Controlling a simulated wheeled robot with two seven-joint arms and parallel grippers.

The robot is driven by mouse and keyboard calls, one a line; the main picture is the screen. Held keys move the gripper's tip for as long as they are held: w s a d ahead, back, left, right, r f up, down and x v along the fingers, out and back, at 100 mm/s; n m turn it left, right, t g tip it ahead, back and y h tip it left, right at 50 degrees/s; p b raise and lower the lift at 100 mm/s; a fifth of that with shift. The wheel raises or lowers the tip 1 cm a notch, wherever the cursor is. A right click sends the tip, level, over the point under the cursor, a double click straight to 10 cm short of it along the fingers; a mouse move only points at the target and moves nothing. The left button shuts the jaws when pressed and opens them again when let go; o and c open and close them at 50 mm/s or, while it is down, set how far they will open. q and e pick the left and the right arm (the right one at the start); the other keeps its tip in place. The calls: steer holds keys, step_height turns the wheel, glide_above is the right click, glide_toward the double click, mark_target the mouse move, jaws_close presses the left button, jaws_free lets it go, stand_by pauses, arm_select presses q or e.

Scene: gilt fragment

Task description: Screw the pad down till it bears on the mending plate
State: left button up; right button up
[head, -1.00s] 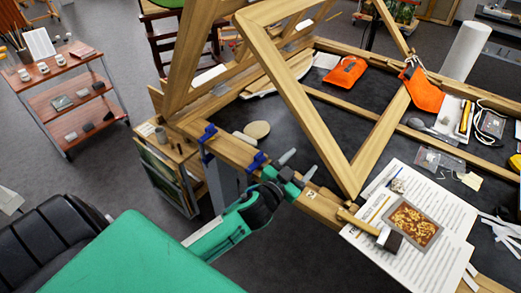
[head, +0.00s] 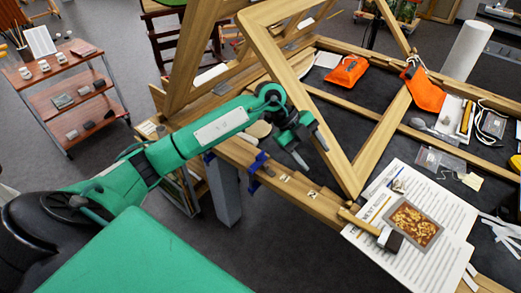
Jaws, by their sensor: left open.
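My left gripper (head: 311,151) is open and empty, fingers apart, above the near wooden rail (head: 325,208) and left of the lower corner of the tilted wooden frame (head: 300,92). A blue clamp (head: 258,164) sits on the rail, just left of and below the gripper. My left forearm crosses the rail and hides part of it and of a second blue clamp (head: 209,157). Small pale marked patches (head: 286,179) lie on the rail right of the clamp. I cannot make out the screw pad or the mending plate. My right gripper is not in view.
Printed sheets (head: 375,232) lie at the right with a gilt-brown framed piece (head: 412,223) and a wooden-handled tool (head: 390,240). Orange pouches (head: 347,72) lie on the dark bench top. A trolley (head: 75,95) stands at the far left. Slanted beams rise close to the gripper.

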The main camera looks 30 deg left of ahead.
arm_select(q)
steer(key=w+a+n+y, duration=0.15)
steer(key=a+y, duration=0.25)
steer(key=a, duration=0.5)
steer(key=n+g+y, duration=0.1)
steer(key=n+y, duration=0.3)
glide_toward(260, 153)
steer(key=shift+m, duration=0.35)
steer(key=f+p, duration=0.1)
steer(key=f, duration=0.1)
steer(key=f+p, duration=0.2)
steer(key=f, duration=0.1)
steer(key=f+p, duration=0.1)
steer(key=f, duration=0.1)
steer(key=shift+d+f, duration=0.25)
steer(key=shift+f, duration=0.65)
steer(key=c, duration=1)
